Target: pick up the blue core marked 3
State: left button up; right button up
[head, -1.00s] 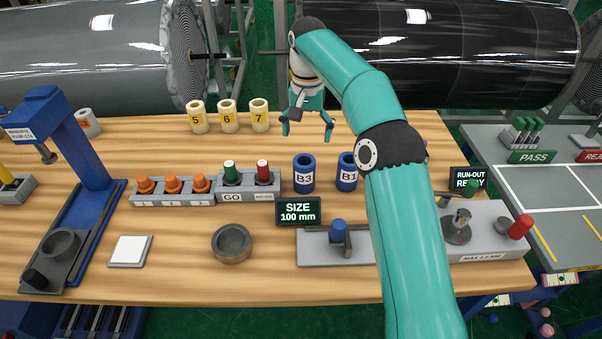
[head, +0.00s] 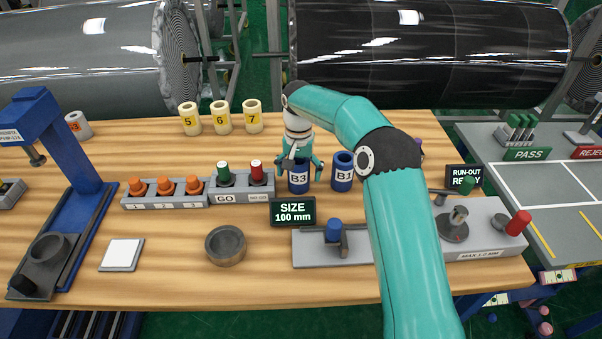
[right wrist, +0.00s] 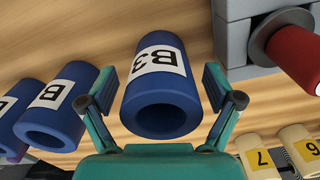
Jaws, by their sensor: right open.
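The blue core marked B3 (head: 298,180) stands upright on the wooden table, behind the size display. In the right wrist view the B3 core (right wrist: 160,72) shows its label and hollow top between my open fingers. My right gripper (head: 301,172) is open and comes down from above, a finger on each side of the core; it also shows in the right wrist view (right wrist: 162,110). I cannot tell whether a finger touches the core. My left gripper is not in view.
The blue core B1 (head: 342,172) stands close to the right of B3. The GO gauge block (head: 240,193) with green and red plugs is close on the left. The size display (head: 292,212) stands in front. Yellow cores (head: 221,118) stand behind to the left.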

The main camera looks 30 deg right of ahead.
jog(key=shift+f, duration=0.15)
jog(key=c, duration=1.3)
